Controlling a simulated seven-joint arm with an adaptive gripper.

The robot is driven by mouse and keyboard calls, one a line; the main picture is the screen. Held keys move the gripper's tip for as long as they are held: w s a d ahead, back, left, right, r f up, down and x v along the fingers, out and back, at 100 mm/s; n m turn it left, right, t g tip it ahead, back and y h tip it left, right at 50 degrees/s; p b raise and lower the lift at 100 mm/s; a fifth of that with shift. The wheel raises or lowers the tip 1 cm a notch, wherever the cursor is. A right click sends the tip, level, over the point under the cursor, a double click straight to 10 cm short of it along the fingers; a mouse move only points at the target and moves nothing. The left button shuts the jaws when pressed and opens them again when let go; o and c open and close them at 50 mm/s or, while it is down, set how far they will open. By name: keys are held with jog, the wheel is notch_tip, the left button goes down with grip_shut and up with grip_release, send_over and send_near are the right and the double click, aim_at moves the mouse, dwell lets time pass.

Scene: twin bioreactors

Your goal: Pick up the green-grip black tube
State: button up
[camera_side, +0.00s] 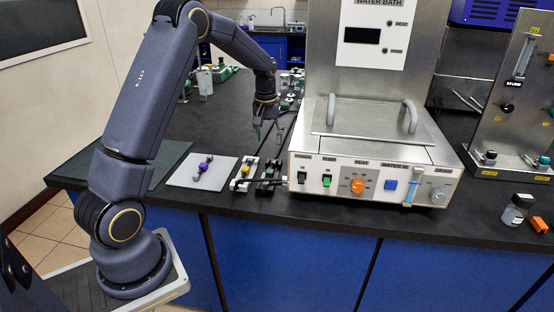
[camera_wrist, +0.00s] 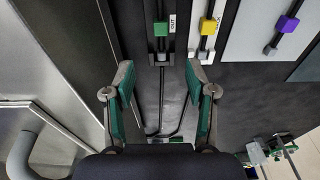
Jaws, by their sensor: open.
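The green-grip black tube (camera_wrist: 161,28) lies in a dark holder near the top middle of the wrist view. In the side view its green grip (camera_side: 269,172) is small, just left of the water bath. My gripper (camera_wrist: 160,72) is open and empty, with its green-padded fingers spread on either side of the tube's line. The green grip lies beyond the fingertips in the wrist view. In the side view my gripper (camera_side: 267,137) hangs above the bench, higher and farther back than the grip, and apart from it.
A yellow-grip tube (camera_wrist: 208,26) lies in a white holder close beside the green one. A purple-grip tube (camera_wrist: 288,24) rests on a white pad (camera_side: 183,178). The water bath (camera_side: 330,150) stands close on the right. Other green-marked equipment (camera_side: 222,74) is at the back.

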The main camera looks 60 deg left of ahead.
aim_at(270, 171)
jog(key=f, duration=0.4)
jog(key=a+f, duration=0.1)
jog(key=f, duration=0.4)
jog(key=w+f, duration=0.1)
jog(key=f, duration=0.4)
jog(key=shift+a, duration=0.15)
jog(key=shift+r, duration=0.1)
jog(key=shift+c, duration=0.3)
grip_shut()
